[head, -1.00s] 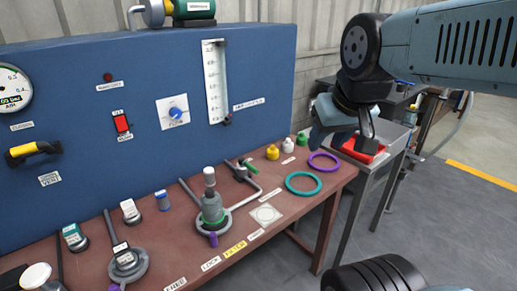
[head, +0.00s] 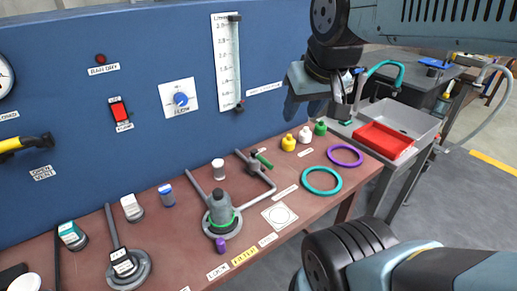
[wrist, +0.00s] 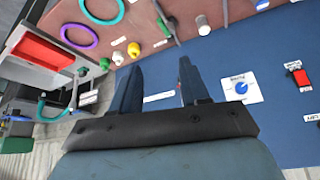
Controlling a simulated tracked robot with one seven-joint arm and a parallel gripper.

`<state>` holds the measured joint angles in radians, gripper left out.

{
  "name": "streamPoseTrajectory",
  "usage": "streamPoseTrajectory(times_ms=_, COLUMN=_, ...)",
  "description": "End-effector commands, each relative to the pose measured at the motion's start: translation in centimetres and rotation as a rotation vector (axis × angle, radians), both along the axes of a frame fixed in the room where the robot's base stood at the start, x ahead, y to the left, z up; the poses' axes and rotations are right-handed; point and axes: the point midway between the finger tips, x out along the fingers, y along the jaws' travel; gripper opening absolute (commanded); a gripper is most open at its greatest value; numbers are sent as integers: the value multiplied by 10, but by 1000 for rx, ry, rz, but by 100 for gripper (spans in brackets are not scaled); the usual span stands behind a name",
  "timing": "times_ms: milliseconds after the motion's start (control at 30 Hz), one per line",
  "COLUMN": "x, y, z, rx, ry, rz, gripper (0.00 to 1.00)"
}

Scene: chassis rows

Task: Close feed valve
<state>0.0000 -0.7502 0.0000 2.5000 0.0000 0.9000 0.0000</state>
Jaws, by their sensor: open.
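A small valve with a green lever (head: 262,158) sits on the grey pipe (head: 262,186) on the bench; the lever also shows in the wrist view (wrist: 162,25). A yellow handle (head: 24,144) is on the left of the blue panel. I cannot tell from the blurred labels which one is the feed valve. My gripper (head: 303,112) is open and empty, in front of the panel's right end, above and to the right of the green lever. In the wrist view my gripper (wrist: 155,65) shows two spread fingers with panel between them, apart from the lever.
Near the lever stand a grey filter body (head: 221,208), a white-capped jar (head: 218,169) and yellow, white and green bottles (head: 289,143). Teal (head: 321,181) and purple (head: 345,156) rings lie on the bench.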

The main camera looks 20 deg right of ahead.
Motion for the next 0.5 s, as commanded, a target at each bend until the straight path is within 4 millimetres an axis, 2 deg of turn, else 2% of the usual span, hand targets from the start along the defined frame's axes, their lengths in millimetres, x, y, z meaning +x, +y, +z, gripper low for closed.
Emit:
streamPoseTrajectory(times_ms=133, x=4, y=0, z=0, rx=-1, ry=10, rz=5, gripper=45)
streamPoseTrajectory(times_ms=233, x=14, y=0, z=-2, rx=-3, ry=39, rz=18, gripper=45)
streamPoseTrajectory(times_ms=300, x=25, y=5, z=-4, rx=-5, ry=70, rz=36, gripper=45)
streamPoseTrajectory(times_ms=500, x=66, y=2, z=-17, rx=-4, ry=176, rz=97, gripper=45)
